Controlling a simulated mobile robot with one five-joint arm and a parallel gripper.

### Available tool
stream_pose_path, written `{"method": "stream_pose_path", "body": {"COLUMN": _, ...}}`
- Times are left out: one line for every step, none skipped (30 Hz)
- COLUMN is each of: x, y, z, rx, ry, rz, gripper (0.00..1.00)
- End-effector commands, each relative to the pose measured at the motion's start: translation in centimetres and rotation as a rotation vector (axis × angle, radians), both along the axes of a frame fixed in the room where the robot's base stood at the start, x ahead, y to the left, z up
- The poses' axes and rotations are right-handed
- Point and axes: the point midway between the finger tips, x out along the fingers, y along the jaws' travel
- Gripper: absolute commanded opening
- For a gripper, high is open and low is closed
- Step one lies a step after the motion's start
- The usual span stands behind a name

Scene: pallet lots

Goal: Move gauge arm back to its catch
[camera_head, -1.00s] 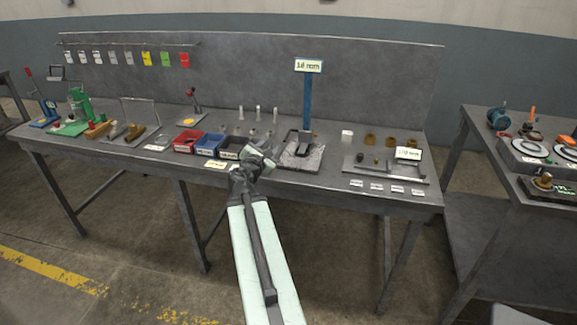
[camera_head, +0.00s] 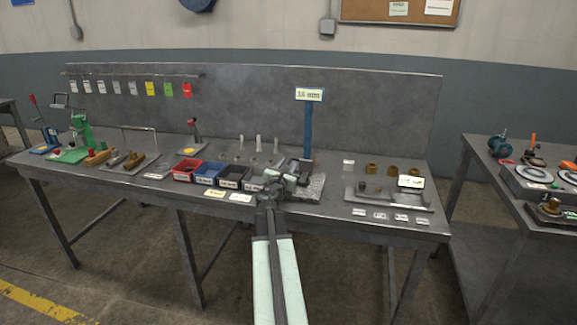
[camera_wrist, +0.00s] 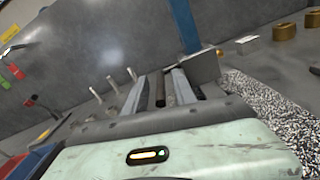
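The gauge stand has a blue post (camera_head: 308,130) with a white sign on top and a speckled granite base (camera_head: 312,187). My gripper (camera_head: 275,183) is at the left front of this base and partly covers it. In the wrist view, the two grey fingers of my gripper (camera_wrist: 160,88) are apart. A dark bar (camera_wrist: 159,90), perhaps the gauge arm, shows between them with visible gaps on both sides. The granite base (camera_wrist: 262,108) lies to the right of the fingers, and the blue post (camera_wrist: 185,25) rises beyond them. The catch cannot be made out.
Red (camera_head: 187,171), blue (camera_head: 208,173) and black (camera_head: 233,177) bins stand left of my gripper. Several pale pegs (camera_head: 258,144) stand behind. A grey tray (camera_head: 390,199) and brass pieces lie to the right. A back panel (camera_head: 240,110) closes the bench's rear.

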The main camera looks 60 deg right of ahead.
Motion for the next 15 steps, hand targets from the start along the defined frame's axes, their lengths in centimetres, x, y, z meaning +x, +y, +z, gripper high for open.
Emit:
{"method": "stream_pose_path", "body": {"x": 0.0, "y": -0.03, "z": 0.0, "rx": 0.0, "ry": 0.0, "rz": 0.0, "gripper": 0.33}}
{"method": "stream_pose_path", "body": {"x": -0.02, "y": 0.0, "z": 0.0, "rx": 0.0, "ry": 0.0, "rz": 0.0, "gripper": 0.33}}
{"method": "stream_pose_path", "body": {"x": -0.04, "y": 0.03, "z": -0.01, "rx": 0.0, "ry": 0.0, "rz": 0.0, "gripper": 0.33}}
{"method": "stream_pose_path", "body": {"x": -0.04, "y": 0.04, "z": -0.01, "rx": 0.0, "ry": 0.0, "rz": 0.0, "gripper": 0.33}}
{"method": "stream_pose_path", "body": {"x": -0.05, "y": 0.04, "z": -0.01, "rx": 0.0, "ry": 0.0, "rz": 0.0, "gripper": 0.33}}
{"method": "stream_pose_path", "body": {"x": -0.06, "y": 0.05, "z": -0.01, "rx": 0.0, "ry": 0.0, "rz": 0.0, "gripper": 0.21}}
{"method": "stream_pose_path", "body": {"x": -0.06, "y": 0.04, "z": -0.01, "rx": 0.0, "ry": 0.0, "rz": 0.0, "gripper": 0.13}}
{"method": "stream_pose_path", "body": {"x": -0.06, "y": 0.04, "z": -0.01, "rx": 0.0, "ry": 0.0, "rz": -0.001, "gripper": 0.05}}
{"method": "stream_pose_path", "body": {"x": -0.06, "y": 0.04, "z": -0.01, "rx": 0.0, "ry": 0.0, "rz": -0.001, "gripper": 0.0}}
{"method": "stream_pose_path", "body": {"x": -0.06, "y": 0.05, "z": -0.01, "rx": 0.0, "ry": 0.0, "rz": 0.0, "gripper": 0.0}}
{"method": "stream_pose_path", "body": {"x": -0.06, "y": 0.05, "z": -0.01, "rx": 0.0, "ry": 0.0, "rz": 0.0, "gripper": 0.0}}
{"method": "stream_pose_path", "body": {"x": -0.06, "y": 0.05, "z": -0.01, "rx": 0.0, "ry": -0.001, "rz": 0.0, "gripper": 0.0}}
{"method": "stream_pose_path", "body": {"x": -0.05, "y": 0.05, "z": -0.01, "rx": 0.0, "ry": -0.001, "rz": 0.0, "gripper": 0.0}}
{"method": "stream_pose_path", "body": {"x": -0.05, "y": 0.05, "z": -0.01, "rx": 0.0, "ry": -0.001, "rz": 0.0, "gripper": 0.0}}
{"method": "stream_pose_path", "body": {"x": -0.04, "y": 0.05, "z": 0.0, "rx": 0.0, "ry": -0.001, "rz": 0.0, "gripper": 0.0}}
